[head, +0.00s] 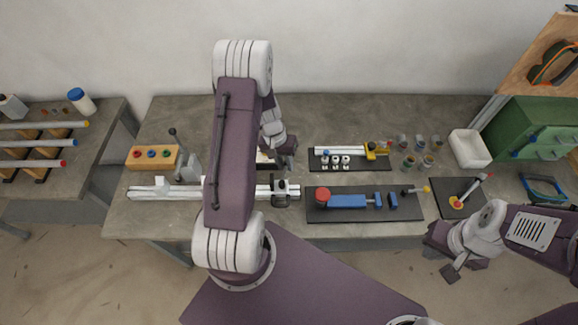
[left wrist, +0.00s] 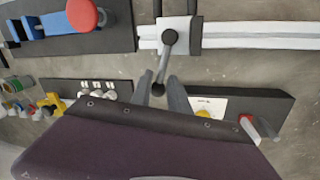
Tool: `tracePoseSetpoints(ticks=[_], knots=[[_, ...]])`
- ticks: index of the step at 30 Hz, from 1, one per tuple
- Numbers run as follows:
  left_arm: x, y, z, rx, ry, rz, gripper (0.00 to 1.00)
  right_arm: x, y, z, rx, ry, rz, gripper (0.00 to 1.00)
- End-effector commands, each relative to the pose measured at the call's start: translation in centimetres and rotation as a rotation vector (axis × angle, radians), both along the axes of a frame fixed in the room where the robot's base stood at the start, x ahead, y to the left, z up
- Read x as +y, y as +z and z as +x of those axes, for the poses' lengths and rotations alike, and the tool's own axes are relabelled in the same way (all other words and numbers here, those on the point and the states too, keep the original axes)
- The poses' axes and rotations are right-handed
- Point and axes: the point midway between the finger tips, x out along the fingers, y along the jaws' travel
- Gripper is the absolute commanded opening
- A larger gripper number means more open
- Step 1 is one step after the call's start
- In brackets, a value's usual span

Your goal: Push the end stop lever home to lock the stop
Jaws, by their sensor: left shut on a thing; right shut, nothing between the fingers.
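The end stop (head: 284,192) is a grey block at the right end of the silver rail (head: 150,193). It also shows in the left wrist view (left wrist: 180,22). Its lever (left wrist: 165,62) is a dark rod with a round pivot on the block and a ball knob, pointing away from the block across the rail's edge, slightly slanted. My left gripper (left wrist: 161,92) is shut on the lever's knob end, one finger on each side. In the head view my left gripper (head: 279,157) is partly hidden by its wrist. My right gripper (head: 447,262) is shut and empty, off the bench's front right.
A blue vise (head: 347,201) on a black mat stands right of the end stop. A black tray (head: 350,163) with small parts lies behind it. A toggle clamp (head: 188,166) stands at the rail's left part, beside a wooden block (head: 150,158). My left arm hides part of the rail.

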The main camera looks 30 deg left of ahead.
Motion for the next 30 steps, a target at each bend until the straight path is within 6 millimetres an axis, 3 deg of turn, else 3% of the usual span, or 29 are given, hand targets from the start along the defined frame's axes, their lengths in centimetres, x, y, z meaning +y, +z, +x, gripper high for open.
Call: tracePoseSetpoints(ticks=[12,30], knots=[[1.4,0.2,-0.3,-0.011,0.222,0.006,0.00,0.0,-0.9,0.0,0.000,0.000,0.000,0.00],[1.8,0.3,-0.3,-0.014,0.272,0.008,0.00,0.0,-1.1,0.0,0.000,0.000,0.000,0.00]])
